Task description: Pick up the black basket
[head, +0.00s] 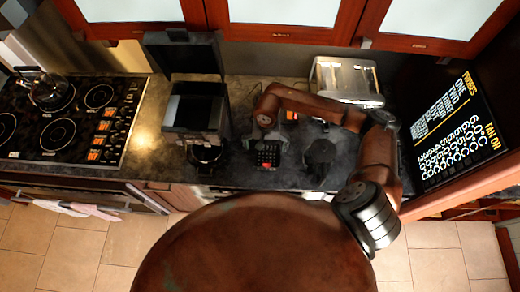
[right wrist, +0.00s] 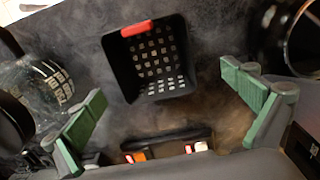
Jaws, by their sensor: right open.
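The black basket (head: 268,157) stands on the dark counter between the coffee maker and a round black appliance. In the right wrist view the basket (right wrist: 118,65) shows its open top, a grid of holes and a red handle (right wrist: 137,28) on its rim. My right gripper (head: 265,132) is above the basket's far side in the head view. In the wrist view its two green fingers (right wrist: 165,90) are spread wide, with the basket between and beyond them. The fingers appear empty and apart from the basket. My left gripper is not in view.
A coffee maker (head: 192,110) with a glass carafe (head: 205,156) stands left of the basket. The round black appliance (head: 320,152) stands right of it. A toaster (head: 345,78) is at the back right. A stove (head: 70,118) with a kettle (head: 50,92) is at left.

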